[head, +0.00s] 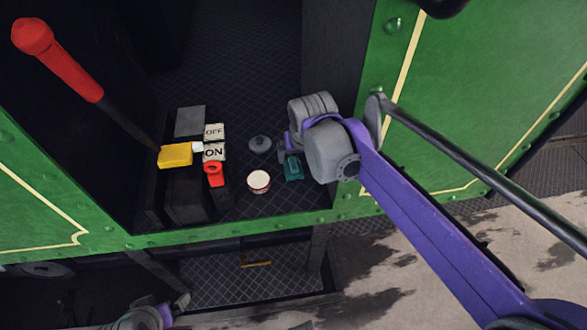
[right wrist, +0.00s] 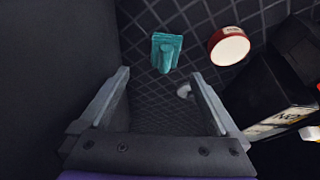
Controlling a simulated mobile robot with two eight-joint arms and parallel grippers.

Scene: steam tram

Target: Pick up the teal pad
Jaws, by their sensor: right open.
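The teal pad (head: 293,168) lies on the dark patterned floor of the tram, just below my right gripper (head: 284,150) in the head view. In the right wrist view the teal pad (right wrist: 165,52) shows beyond the fingertips, roughly in line with the gap between them. My right gripper (right wrist: 160,76) is open and empty, with its fingers apart from the pad. My left gripper (head: 181,303) is partly visible at the bottom left of the head view, outside the tram; its jaws are unclear.
A red-rimmed round tin (head: 259,181) and a grey lidded disc (head: 260,144) lie left of the pad. A dark box with an ON/OFF sign (head: 214,151), a yellow block (head: 175,155) and a red-topped lever (head: 60,60) stand farther left. A dark handrail (head: 480,175) crosses the right side.

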